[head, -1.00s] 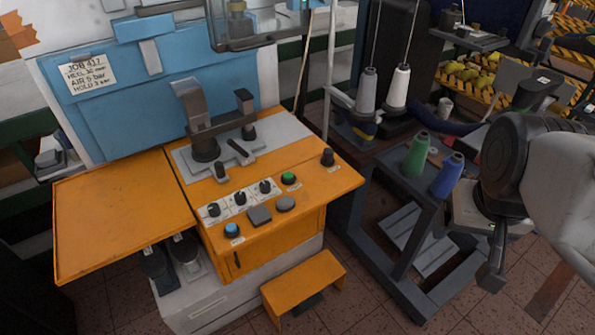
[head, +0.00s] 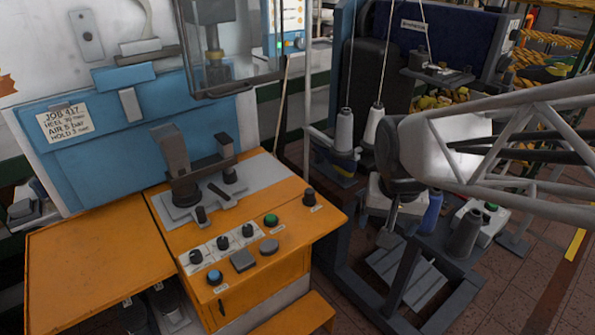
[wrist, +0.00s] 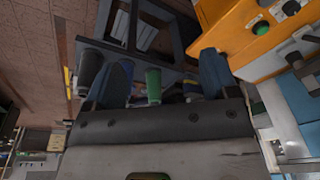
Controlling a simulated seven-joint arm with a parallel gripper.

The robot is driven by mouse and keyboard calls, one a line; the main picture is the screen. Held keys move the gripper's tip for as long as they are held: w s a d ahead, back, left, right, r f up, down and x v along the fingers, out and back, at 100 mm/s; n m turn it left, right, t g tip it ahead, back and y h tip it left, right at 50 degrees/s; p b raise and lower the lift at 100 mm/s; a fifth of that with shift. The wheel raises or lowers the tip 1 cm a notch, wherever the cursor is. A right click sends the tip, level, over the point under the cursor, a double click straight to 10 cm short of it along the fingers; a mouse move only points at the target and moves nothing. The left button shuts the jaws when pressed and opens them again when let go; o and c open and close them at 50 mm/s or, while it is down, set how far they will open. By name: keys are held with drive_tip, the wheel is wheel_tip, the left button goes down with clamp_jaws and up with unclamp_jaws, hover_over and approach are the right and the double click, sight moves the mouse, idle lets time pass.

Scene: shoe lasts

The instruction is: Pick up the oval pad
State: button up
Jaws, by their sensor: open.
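A small grey oval pad (head: 269,246) lies on the orange machine top, beside a squarer grey pad (head: 243,260) and below a green button. I take this rounder one to be the oval pad. My gripper (head: 388,237) hangs well to the right of the pads, over the dark spool stand, pointing down. In the wrist view my gripper (wrist: 163,62) shows two blue-grey fingers spread apart, with nothing clearly held. I cannot make out the oval pad in the wrist view.
Upright posts (head: 185,170) and black knobs (head: 309,197) stand on the orange machine (head: 300,240). The orange shelf (head: 95,255) at left is clear.

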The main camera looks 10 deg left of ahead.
drive_tip(key=w+a+f+g, duration=0.1)
drive_tip(key=w+a+f, duration=0.25)
drive_tip(key=a, duration=0.25)
drive_tip(key=w+a+f, duration=0.3)
drive_tip(key=w+a, duration=0.1)
drive_tip(key=a, duration=0.3)
drive_tip(key=m, duration=0.1)
hover_over(268, 246)
drive_tip(key=shift+g, duration=0.4)
wheel_tip(268, 246, down, 9)
drive_tip(key=shift+a+f, duration=0.15)
drive_tip(key=shift+f, duration=1.25)
drive_tip(key=shift+f, duration=0.1)
drive_tip(key=shift+f, duration=2.5)
drive_tip(key=shift+c, duration=0.3)
